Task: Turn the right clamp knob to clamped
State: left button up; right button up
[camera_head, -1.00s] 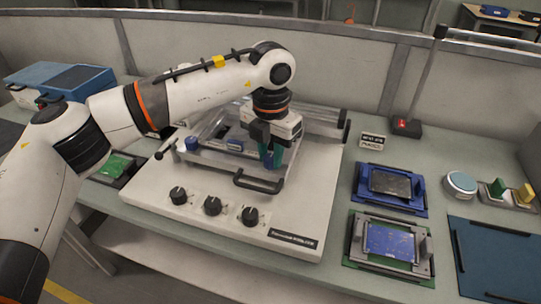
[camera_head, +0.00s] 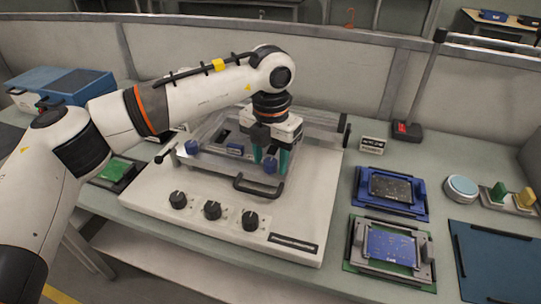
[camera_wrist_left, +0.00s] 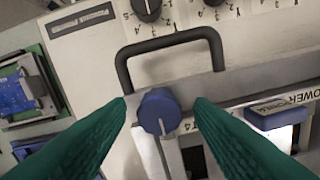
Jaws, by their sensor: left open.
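The right clamp knob (camera_head: 270,165) is a blue round knob with a pale line on its face, on the front bar of the test fixture. In the left wrist view the right clamp knob (camera_wrist_left: 159,111) sits between my green fingers. My left gripper (camera_head: 270,157) points down over it and is open, with one finger on each side. In the left wrist view the gripper (camera_wrist_left: 162,104) shows gaps between the fingertips and the knob. A second blue knob (camera_head: 193,147) is at the left of the fixture. My right gripper is out of view.
A black handle (camera_head: 258,187) stands in front of the knob. Black dials (camera_head: 212,210) line the front of the white base (camera_head: 160,207).

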aim_at(271, 161)
pick_arm(q)
jog(key=shift+r, duration=0.1)
notch_tip(271, 161, up, 12)
dwell(0.4)
